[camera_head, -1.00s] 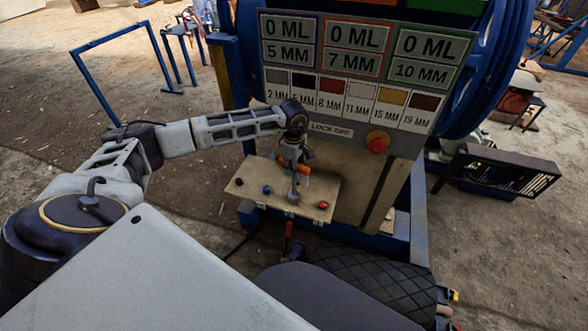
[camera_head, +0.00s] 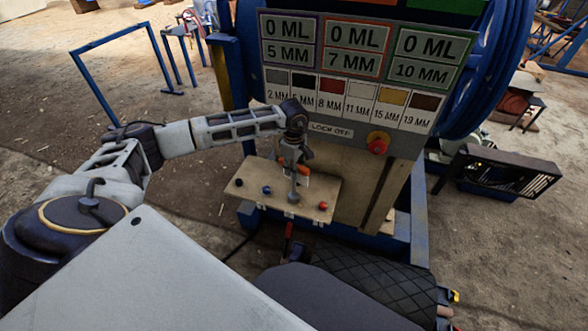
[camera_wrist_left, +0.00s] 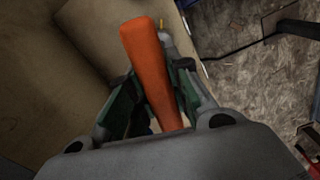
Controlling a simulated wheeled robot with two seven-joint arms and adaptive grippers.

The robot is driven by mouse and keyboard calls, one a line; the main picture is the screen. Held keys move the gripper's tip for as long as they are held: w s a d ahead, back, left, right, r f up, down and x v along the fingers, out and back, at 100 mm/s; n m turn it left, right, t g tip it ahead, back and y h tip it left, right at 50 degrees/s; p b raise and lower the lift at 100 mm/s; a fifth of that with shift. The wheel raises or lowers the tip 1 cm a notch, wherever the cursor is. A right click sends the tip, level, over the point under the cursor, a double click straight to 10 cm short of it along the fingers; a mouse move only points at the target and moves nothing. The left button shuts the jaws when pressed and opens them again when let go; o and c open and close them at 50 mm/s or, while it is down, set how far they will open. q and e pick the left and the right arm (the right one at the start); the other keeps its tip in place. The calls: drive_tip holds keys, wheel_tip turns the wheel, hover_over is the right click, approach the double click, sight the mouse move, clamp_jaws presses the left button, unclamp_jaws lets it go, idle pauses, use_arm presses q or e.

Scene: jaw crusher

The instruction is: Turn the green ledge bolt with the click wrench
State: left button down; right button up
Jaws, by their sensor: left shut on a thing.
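My left gripper (camera_head: 293,158) points down over the tan ledge (camera_head: 232,187) on the machine's front. It is shut on the click wrench, whose orange handle (camera_head: 304,170) shows beside the fingers. In the left wrist view the orange handle (camera_wrist_left: 147,60) runs between the green-padded fingers. The wrench's grey end (camera_head: 293,196) reaches down to the ledge. A black bolt (camera_head: 239,182), a blue bolt (camera_head: 266,190) and a red bolt (camera_head: 323,205) show on the ledge. I cannot make out the green bolt; the wrench may hide it. My right gripper is not in view.
The machine's panel (camera_head: 350,133) with volume and size labels rises behind the ledge, with a red button (camera_head: 378,143) at its lower right. A blue frame (camera_head: 125,75) stands on open floor at the left. A dark slotted crate (camera_head: 500,172) lies at the right.

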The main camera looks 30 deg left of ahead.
use_arm(q)
drive_tip(key=shift+m+b, duration=0.65)
drive_tip(key=shift+m, duration=0.35)
idle(2.0)
drive_tip(key=shift+n, duration=0.3)
drive_tip(key=shift+r+p, duration=1.05)
drive_tip(key=shift+r, duration=1.05)
idle(1.2)
idle(0.4)
